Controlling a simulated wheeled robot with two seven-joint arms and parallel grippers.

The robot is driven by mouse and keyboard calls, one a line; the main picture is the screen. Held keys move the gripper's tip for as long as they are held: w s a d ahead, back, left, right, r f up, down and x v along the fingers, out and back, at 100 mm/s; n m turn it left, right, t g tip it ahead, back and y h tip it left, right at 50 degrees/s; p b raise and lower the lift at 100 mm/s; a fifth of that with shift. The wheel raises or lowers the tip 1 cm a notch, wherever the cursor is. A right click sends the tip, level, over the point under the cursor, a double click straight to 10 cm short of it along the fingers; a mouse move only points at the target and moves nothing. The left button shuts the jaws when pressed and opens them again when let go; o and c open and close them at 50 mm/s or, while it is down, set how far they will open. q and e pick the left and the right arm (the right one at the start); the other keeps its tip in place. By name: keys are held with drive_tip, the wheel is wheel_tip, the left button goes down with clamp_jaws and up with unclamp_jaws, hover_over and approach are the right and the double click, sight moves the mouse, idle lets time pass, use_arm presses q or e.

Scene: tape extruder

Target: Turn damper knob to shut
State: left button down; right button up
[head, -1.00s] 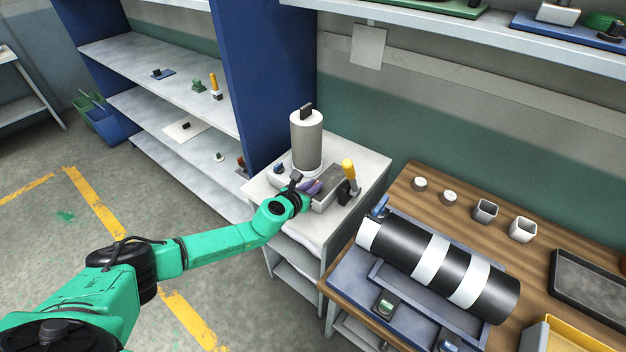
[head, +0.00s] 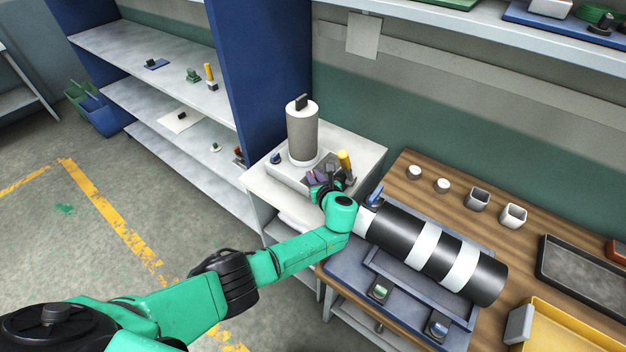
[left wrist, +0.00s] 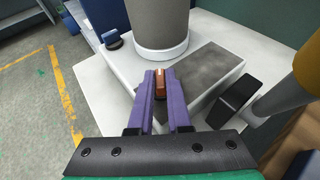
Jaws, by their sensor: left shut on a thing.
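My left gripper (head: 317,177) reaches over the white machine stand (head: 362,160) with its purple fingers low, between the grey cylinder and the yellow-handled lever. In the left wrist view the fingers (left wrist: 159,88) are closed on a small copper-brown knob-like piece (left wrist: 159,80), beside a grey flat-topped block (left wrist: 203,72). Whether this piece is the damper knob, I cannot tell. The gripper and wrist hide it in the head view. A blue knob (head: 276,158) sits at the stand's left; it also shows in the left wrist view (left wrist: 112,38). My right gripper is not in view.
The grey cylinder (head: 302,135) with a black top tab stands behind the fingers. The yellow handle (head: 345,160) rises close to their right. A black-and-white banded drum (head: 425,252) lies on the wooden bench beside my forearm. Blue-sided shelves (head: 237,90) stand left.

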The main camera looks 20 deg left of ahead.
use_arm(q)
drive_tip(key=shift+n+g+y+b, duration=0.3)
drive_tip(key=shift+n+y+b, duration=0.05)
drive_tip(key=shift+n+y, duration=0.15)
drive_tip(key=shift+r, duration=0.1)
drive_tip(key=c, duration=0.9)
unclamp_jaws()
drive_tip(key=shift+o, duration=0.2)
drive_tip(key=v, duration=1.4)
drive_tip(key=shift+s+d+p, duration=0.15)
drive_tip(key=shift+d+p, duration=0.1)
drive_tip(key=shift+p, duration=0.15)
